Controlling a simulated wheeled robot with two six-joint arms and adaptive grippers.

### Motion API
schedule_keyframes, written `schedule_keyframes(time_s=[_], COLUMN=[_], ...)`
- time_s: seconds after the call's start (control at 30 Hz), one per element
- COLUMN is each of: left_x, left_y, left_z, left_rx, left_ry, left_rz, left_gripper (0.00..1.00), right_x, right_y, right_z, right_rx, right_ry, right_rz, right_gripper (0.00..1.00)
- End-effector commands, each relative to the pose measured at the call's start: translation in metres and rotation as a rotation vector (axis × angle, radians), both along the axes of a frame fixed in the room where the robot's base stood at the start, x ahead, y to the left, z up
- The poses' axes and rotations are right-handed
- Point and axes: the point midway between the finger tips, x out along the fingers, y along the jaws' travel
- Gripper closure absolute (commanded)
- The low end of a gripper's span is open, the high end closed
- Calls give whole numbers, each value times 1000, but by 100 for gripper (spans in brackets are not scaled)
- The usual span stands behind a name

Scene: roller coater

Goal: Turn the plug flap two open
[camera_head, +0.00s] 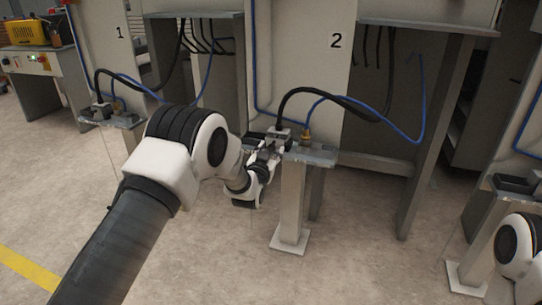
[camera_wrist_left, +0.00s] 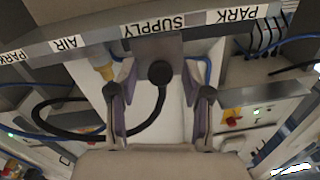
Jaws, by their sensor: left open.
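In the head view, station 2 has a small metal shelf on a post (camera_head: 310,155), with a dark socket box and a black cable on it. My left gripper (camera_head: 268,152) is at the left front edge of this shelf. In the left wrist view, my left gripper (camera_wrist_left: 160,108) is open, one finger on each side of a grey plate (camera_wrist_left: 150,48) with a round black knob or plug end (camera_wrist_left: 160,73). I cannot tell whether the fingers touch it, or whether this plate is the flap. My right gripper is out of view.
A strip labelled PARK, AIR, SUPPLY and PARK (camera_wrist_left: 188,22) runs along the shelf edge. A blue hose (camera_head: 385,132) and a black cable (camera_head: 345,98) loop beside the shelf. Station 1's shelf (camera_head: 115,118) stands at left. The floor in front is clear.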

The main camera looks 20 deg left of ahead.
Motion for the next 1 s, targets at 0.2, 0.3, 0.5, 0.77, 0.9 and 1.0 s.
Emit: schedule_keyframes(time_s=[0.2,0.3,0.5,0.77,0.9,1.0], left_x=[11,11,10,10,9,8], left_y=[1,1,1,1,1,1], left_z=[1,1,0,-1,-4,-7], left_rx=[0,0,0,0,-1,-2], left_ry=[1,1,1,-5,-31,-67], left_rz=[0,0,0,0,0,1], left_gripper=[50,50,100,100,100,100], right_x=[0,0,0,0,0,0], right_y=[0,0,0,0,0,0], right_z=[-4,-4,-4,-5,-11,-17], right_rx=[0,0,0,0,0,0], right_ry=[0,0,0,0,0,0], right_rz=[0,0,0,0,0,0], right_gripper=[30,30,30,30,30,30])
